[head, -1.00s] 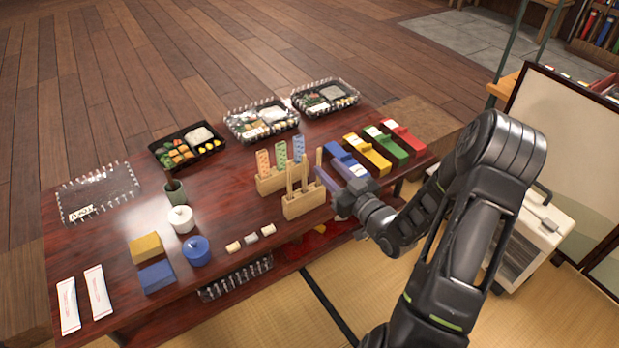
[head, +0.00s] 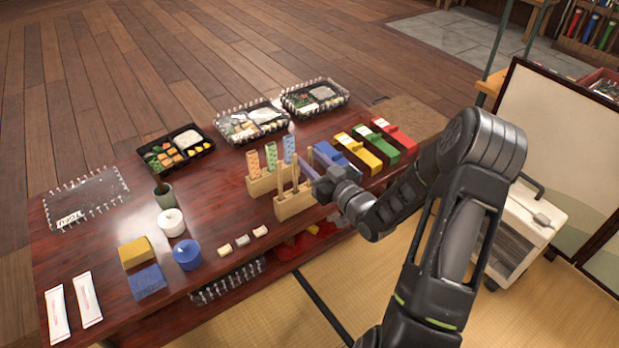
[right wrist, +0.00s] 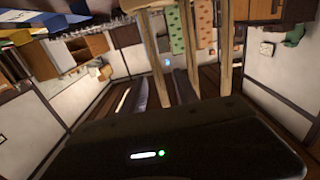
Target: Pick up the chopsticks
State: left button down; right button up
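Several chopsticks (head: 295,171) stand upright in a light wooden holder (head: 294,207) near the front edge of the dark red table. My right gripper (head: 314,163) is open at the right side of the holder, its two fingers pointing left at the height of the upper sticks. In the right wrist view, the sticks (right wrist: 226,45) cross the top of the picture close to the two dark, parted fingers (right wrist: 158,92). I cannot tell whether a stick is between the fingers or touching them. My left gripper is out of view.
A second wooden holder with patterned cases (head: 262,187) stands just behind. Blue, yellow, red and green boxes (head: 360,152) lie to the right. A bento (head: 176,150), a white pot (head: 171,222), a blue pot (head: 187,254) and small rests (head: 242,241) lie to the left.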

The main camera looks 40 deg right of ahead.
jog(key=w+b, duration=0.1)
jog(key=w, duration=0.2)
jog(key=shift+w, duration=0.35)
jog(key=shift+c, duration=0.4)
grip_shut()
